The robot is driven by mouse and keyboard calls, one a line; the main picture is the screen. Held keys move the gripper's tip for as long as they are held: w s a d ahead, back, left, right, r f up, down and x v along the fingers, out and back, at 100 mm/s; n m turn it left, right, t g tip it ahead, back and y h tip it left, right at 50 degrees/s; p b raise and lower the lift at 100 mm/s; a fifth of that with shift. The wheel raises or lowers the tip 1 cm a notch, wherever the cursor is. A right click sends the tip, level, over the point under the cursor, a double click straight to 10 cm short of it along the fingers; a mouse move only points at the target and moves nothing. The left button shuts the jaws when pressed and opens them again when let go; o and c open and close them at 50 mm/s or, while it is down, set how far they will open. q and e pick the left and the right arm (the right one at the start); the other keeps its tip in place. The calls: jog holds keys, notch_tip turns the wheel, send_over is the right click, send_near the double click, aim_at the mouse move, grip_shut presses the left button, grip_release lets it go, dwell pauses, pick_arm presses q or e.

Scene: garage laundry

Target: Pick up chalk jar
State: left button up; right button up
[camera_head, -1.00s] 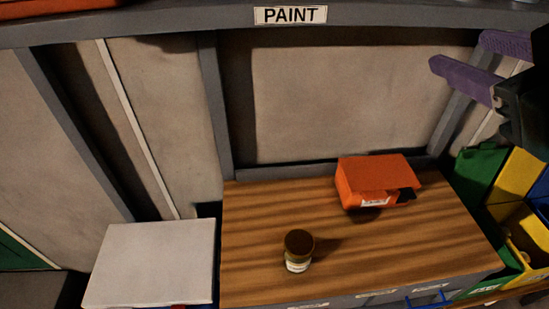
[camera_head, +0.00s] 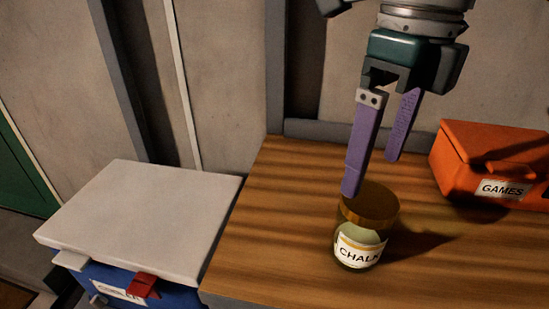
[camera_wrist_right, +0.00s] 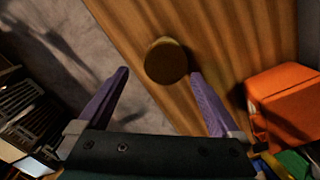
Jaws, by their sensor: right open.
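The chalk jar (camera_head: 361,247) stands upright on the wooden top, a glass jar with a brown lid and a label reading CHALK. In the right wrist view its round dark lid (camera_wrist_right: 166,61) lies just beyond the fingertips, nearer the right finger. My right gripper (camera_head: 370,175) is open and empty, its two purple fingers pointing down. It is above and behind the jar in the head view, one fingertip overlapping the lid's far edge. I cannot tell if they touch. My right gripper also shows in its wrist view (camera_wrist_right: 160,72). My left gripper is not in view.
An orange box labelled GAMES (camera_head: 492,160) stands on the wooden top (camera_head: 270,220) to the right of the jar. A blue cooler with a white lid (camera_head: 145,215) stands to the left. The wooden top left of the jar is clear.

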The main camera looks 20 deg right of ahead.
aim_at(370, 200)
jog(key=shift+d+f, duration=0.35)
jog(key=shift+d, duration=0.15)
notch_tip(370, 200, down, 9)
jog(key=shift+a+f, duration=0.1)
jog(key=shift+f, duration=0.05)
jog(key=c, duration=1.3)
